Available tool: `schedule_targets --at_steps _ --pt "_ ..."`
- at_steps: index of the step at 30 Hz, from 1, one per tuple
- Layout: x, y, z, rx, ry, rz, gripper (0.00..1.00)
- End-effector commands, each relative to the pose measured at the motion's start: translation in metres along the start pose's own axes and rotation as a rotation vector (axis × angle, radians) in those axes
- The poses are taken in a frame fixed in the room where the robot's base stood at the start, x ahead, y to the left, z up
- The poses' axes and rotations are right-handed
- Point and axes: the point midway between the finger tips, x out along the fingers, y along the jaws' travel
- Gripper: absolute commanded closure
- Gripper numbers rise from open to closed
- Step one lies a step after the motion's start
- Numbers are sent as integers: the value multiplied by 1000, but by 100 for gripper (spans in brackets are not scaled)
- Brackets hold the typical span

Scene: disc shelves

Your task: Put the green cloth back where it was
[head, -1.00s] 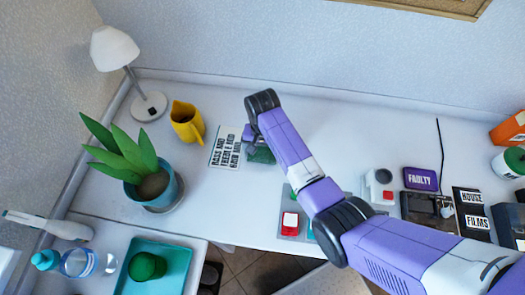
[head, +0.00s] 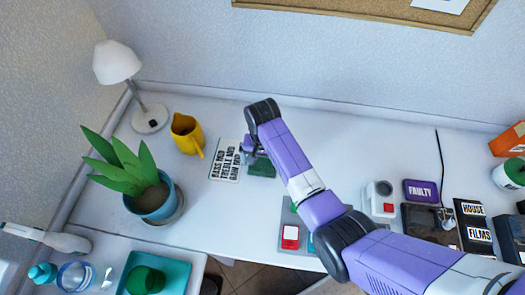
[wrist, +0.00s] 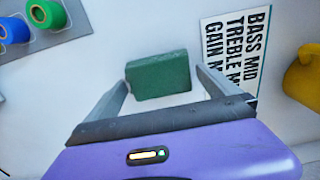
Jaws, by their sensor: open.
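The green cloth (head: 262,168) looks like a small folded block and lies on the white desk, just right of a white printed card. In the wrist view the cloth (wrist: 158,76) sits between the fingertips of my gripper (wrist: 163,80). The gripper is open, with one finger at each side of the cloth. I cannot tell whether either finger touches it. In the head view my gripper (head: 254,155) is partly hidden by my own arm and covers part of the cloth.
The printed card (head: 225,160) and yellow jug (head: 186,134) stand close on the left. A potted plant (head: 152,198) and lamp (head: 118,62) are farther left. A grey panel (head: 288,222) with coloured pieces lies nearer the front edge. The desk behind the cloth is clear.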

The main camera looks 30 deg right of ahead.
Motion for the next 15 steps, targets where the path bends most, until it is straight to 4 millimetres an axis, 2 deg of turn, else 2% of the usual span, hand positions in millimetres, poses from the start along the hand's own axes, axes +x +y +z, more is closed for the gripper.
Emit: schedule_targets --at_steps 9,15 --pt "-66 -1 -1 0 4 -3 0" --pt "-92 0 0 0 3 -2 0"
